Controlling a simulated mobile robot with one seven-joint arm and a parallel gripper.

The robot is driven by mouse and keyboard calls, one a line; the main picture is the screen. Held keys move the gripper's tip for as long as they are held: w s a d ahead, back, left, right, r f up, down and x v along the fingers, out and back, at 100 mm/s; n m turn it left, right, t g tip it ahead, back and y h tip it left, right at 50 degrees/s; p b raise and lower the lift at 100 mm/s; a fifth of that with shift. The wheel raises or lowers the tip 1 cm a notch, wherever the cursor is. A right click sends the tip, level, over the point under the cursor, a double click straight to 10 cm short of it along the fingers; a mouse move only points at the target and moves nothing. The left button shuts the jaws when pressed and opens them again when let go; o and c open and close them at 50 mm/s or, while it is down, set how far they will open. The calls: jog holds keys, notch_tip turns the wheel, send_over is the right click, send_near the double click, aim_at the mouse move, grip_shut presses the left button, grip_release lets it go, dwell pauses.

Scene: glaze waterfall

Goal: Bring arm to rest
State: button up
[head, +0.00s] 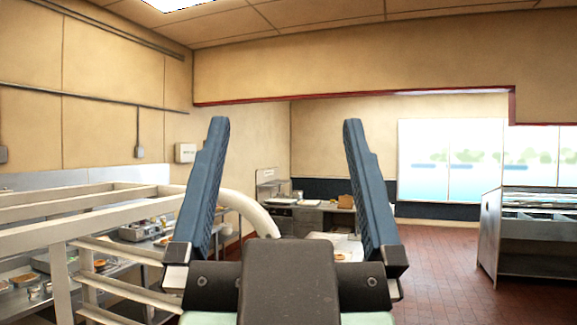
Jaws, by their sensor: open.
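My gripper (286,122) fills the lower middle of the head view, with its two dark blue fingers pointing up. The fingers stand wide apart, and there is nothing between them but the view of the room behind. The dark gripper body (288,278) is below them. It appears raised in front of the camera, touching nothing that I can see. The rest of my arm is mostly hidden behind or below the gripper.
A pale slatted rack (90,207) stands close on the left, before a metal counter (110,275) with trays and food. A counter (310,205) is at the back. A metal unit (535,235) stands right. The red tiled floor (437,270) is clear between.

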jog(key=shift+s+r, duration=0.2)
jog(key=shift+s, duration=0.05)
jog(key=shift+f, duration=0.1)
notch_tip(320, 180, down, 14)
jog(key=b, duration=1.4)
jog(key=shift+d, duration=0.2)
